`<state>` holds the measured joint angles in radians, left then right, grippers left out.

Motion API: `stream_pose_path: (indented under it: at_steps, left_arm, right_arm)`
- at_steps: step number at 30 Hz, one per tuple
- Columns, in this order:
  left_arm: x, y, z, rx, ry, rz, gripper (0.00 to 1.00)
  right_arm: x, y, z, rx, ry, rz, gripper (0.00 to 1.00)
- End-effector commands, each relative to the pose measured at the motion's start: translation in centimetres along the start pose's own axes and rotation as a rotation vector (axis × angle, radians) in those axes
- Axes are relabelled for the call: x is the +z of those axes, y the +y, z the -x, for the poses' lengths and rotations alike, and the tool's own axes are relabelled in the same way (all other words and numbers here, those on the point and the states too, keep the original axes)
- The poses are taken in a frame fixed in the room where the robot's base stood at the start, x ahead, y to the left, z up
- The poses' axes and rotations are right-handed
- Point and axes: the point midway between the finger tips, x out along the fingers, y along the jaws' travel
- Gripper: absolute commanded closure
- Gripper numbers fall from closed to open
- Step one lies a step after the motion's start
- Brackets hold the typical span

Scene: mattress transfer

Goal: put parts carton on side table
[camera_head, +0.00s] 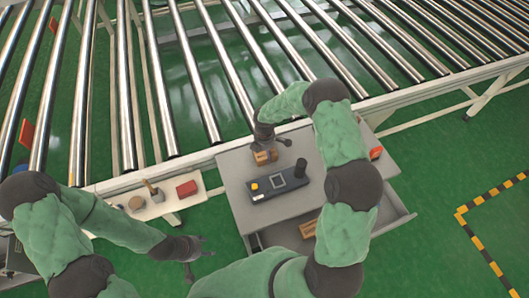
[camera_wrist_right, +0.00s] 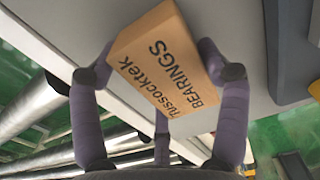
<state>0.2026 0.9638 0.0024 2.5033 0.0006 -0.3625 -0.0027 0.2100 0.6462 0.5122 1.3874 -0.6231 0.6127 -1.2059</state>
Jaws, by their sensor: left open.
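The parts carton (camera_head: 264,157) is a small brown box over the back left part of a grey table (camera_head: 232,164). In the right wrist view the carton (camera_wrist_right: 163,62) shows the printed word BEARINGS and sits tilted between the fingers. My right gripper (camera_wrist_right: 158,55) has its fingers against opposite sides of it; in the head view this gripper (camera_head: 265,146) reaches down from above. I cannot tell whether the carton touches the tabletop. A narrow pale side table (camera_head: 160,208) stands to the left. My left gripper (camera_head: 197,257) is open and empty, between the two tables.
A dark tray (camera_head: 263,194) with a yellow item and a black cylinder (camera_head: 301,169) are on the grey table. A red item (camera_head: 376,152) is at its right. Its open drawer holds another brown box (camera_head: 308,229). A red box (camera_head: 187,189) is on the pale table. Conveyor rollers (camera_head: 205,70) run behind.

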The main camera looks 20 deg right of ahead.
Motion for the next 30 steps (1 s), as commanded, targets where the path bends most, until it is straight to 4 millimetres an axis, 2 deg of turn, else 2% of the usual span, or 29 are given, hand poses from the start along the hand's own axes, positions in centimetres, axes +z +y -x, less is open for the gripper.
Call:
stream_pose_path:
  at_steps: [1, 2, 16, 20, 30]
  left_arm:
    - [0.0, 0.0, 0.0, 0.0, 0.0, 0.0, 0.46]
    - [0.0, 0.0, 0.0, 0.0, 0.0, 0.0, 0.46]
    - [0.0, 0.1, 0.4, 0.0, 0.0, 0.0, 0.46]
    - [0.0, 0.2, 0.6, 0.0, 0.0, 0.0, 0.46]
    - [0.1, 0.6, 1.6, 0.0, 0.0, 0.0, 0.46]
  right_arm:
    - [0.0, 0.0, 0.0, -0.001, 0.0, 0.0, 0.08]
    - [0.0, 0.0, 0.0, -0.001, 0.0, 0.0, 0.01]
    - [0.0, 0.0, 0.5, 0.0, 0.0, 0.0, 0.01]
    - [0.0, 0.0, 2.2, 0.002, 0.0, -0.001, 0.01]
    - [0.0, 0.0, 9.0, 0.002, 0.0, -0.001, 0.01]
